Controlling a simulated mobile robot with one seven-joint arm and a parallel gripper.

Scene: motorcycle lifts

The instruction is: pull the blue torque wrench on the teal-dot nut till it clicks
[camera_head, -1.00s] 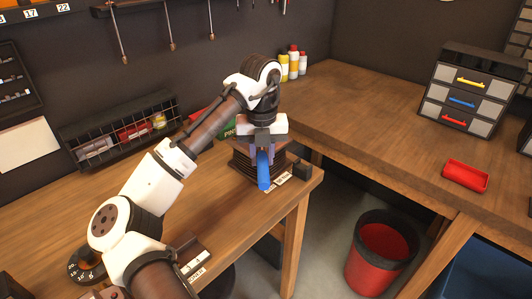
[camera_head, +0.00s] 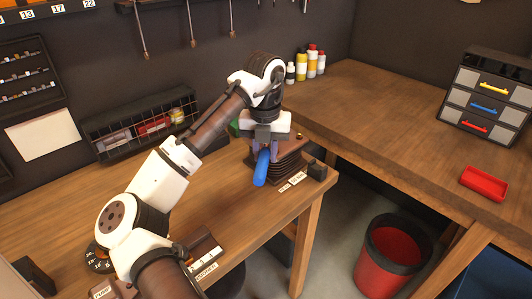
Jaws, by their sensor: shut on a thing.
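The blue torque wrench (camera_head: 262,168) shows its handle, which points toward the camera at the near side of a dark stepped block (camera_head: 288,167) on the wooden bench. My gripper (camera_head: 265,151) comes down from above and is shut on the wrench handle. The far end of the wrench is hidden behind my gripper and the block. The teal-dot nut cannot be made out. A small brass-coloured piece (camera_head: 299,136) shows on top of the block at the right.
A small black block (camera_head: 317,171) stands at the bench corner. A wire basket (camera_head: 140,125) is at the wall. A drawer cabinet (camera_head: 487,99), a red tray (camera_head: 484,183) and a red bin (camera_head: 390,255) are at the right.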

